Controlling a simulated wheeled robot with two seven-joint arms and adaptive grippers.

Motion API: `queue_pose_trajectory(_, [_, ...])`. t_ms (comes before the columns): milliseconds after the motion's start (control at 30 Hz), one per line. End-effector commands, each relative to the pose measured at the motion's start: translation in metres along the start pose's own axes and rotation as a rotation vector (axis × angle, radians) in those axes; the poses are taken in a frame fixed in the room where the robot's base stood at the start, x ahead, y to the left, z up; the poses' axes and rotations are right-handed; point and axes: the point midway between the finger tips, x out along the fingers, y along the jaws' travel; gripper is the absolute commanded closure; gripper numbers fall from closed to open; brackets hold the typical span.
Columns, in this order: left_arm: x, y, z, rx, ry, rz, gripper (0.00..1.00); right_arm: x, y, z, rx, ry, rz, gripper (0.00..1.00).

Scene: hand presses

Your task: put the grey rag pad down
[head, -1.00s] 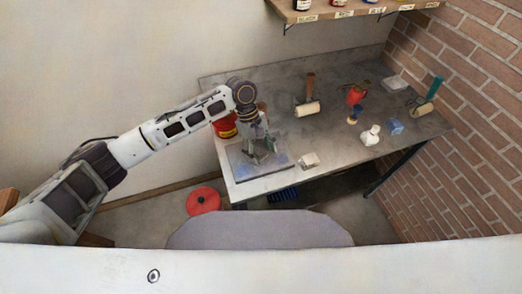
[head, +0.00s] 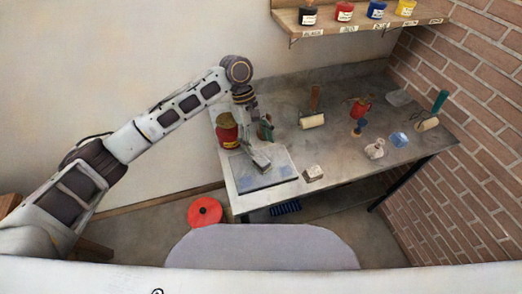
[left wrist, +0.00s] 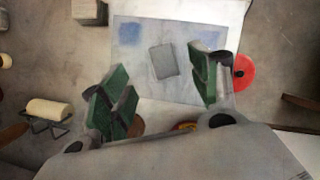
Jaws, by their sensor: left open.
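The grey rag pad (left wrist: 163,61) lies flat on a pale slab (left wrist: 135,80) with blue smears, seen in the left wrist view. The slab (head: 284,172) also shows at the table's near left corner in the head view, where I cannot make out the pad clearly. My left gripper (left wrist: 160,87) is open above the slab. Its green-padded fingers stand wide apart, and the pad shows free between and beyond them. In the head view the left gripper (head: 262,158) hangs over the slab. My right gripper is not in view.
A red can (head: 227,134) stands close behind the slab. A small pale block (head: 313,173) is right of it. A roller (head: 312,121), a red-topped tool (head: 359,110) and a green-handled roller (head: 428,124) are farther right. A shelf with jars (head: 345,25) hangs above.

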Motion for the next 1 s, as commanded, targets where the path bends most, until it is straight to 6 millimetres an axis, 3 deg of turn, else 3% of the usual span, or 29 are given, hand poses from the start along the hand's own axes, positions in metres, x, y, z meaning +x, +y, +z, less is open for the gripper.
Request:
queue_pose_trajectory(300, [-0.027, 0.0, 0.0, 0.0, -0.001, 0.0, 0.38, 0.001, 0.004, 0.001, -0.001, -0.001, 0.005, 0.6])
queue_pose_trajectory(767, [-0.029, 0.0, 0.0, 0.0, -0.001, 0.0, 0.38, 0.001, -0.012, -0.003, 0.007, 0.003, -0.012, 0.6])
queue_pose_trajectory(1000, [-0.029, 0.0, 0.0, 0.0, -0.001, 0.0, 0.38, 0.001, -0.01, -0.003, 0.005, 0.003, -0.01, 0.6])
